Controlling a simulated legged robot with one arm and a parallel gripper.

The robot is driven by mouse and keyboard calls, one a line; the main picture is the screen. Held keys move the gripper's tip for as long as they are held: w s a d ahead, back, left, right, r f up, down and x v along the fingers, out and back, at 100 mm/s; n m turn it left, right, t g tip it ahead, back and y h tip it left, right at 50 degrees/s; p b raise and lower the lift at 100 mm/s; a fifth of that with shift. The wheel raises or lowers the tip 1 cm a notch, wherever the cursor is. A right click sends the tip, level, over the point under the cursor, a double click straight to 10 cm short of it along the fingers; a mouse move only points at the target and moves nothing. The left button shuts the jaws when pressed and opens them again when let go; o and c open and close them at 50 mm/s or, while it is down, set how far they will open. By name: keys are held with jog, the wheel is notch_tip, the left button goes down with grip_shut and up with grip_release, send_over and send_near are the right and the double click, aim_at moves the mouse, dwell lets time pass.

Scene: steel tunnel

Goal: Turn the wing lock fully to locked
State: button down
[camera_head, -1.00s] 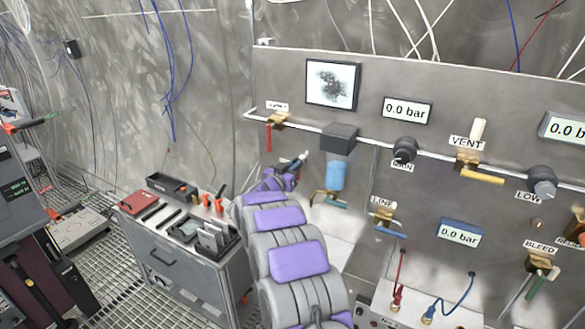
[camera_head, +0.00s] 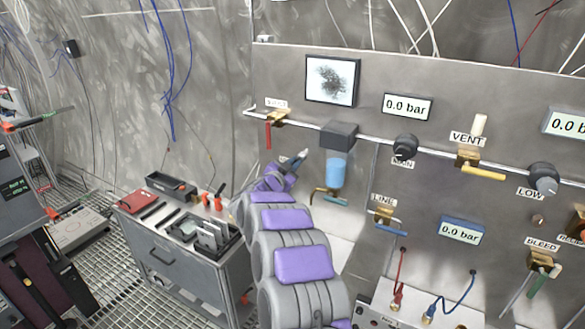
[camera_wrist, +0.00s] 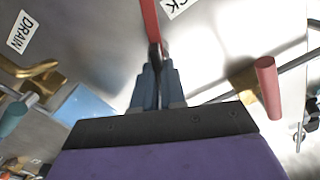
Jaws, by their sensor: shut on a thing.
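In the wrist view, my gripper (camera_wrist: 155,85) is shut on a narrow red bar (camera_wrist: 150,22), which runs from between the fingertips to the top edge. I take this bar to be the wing of the wing lock. A cut-off label ending in "CK" (camera_wrist: 180,5) is beside it. The lock's body and how far it is turned cannot be seen. In the head view, my gripper (camera_head: 301,156) reaches the panel left of the dark regulator box; the lock itself is too small or hidden there.
The dark box (camera_head: 338,136) and blue bowl (camera_head: 336,170) are just right of my gripper. A red-handled valve (camera_head: 268,135) hangs to its left. A "DRAIN" label (camera_wrist: 22,32) shows in the wrist view. A tool cart (camera_head: 190,250) stands left of my arm.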

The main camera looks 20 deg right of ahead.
jog(key=m+b, duration=0.3)
jog(key=m, duration=0.1)
jog(key=m+b, duration=0.2)
jog(key=m, duration=0.2)
jog(key=f+m+b, duration=0.1)
jog(key=m+b, duration=0.2)
jog(key=m, duration=0.1)
jog(key=shift+s+d+m+b, duration=0.1)
jog(key=shift+m+b, duration=0.2)
jog(key=shift+b, duration=0.05)
dwell(0.4)
jog(key=c, duration=1.2)
grip_release()
jog(key=shift+r, duration=0.1)
jog(key=shift+r, duration=0.1)
jog(key=p+v, duration=0.2)
jog(key=v, duration=1.5)
jog(key=shift+a, duration=0.25)
jog(key=shift+s, duration=0.1)
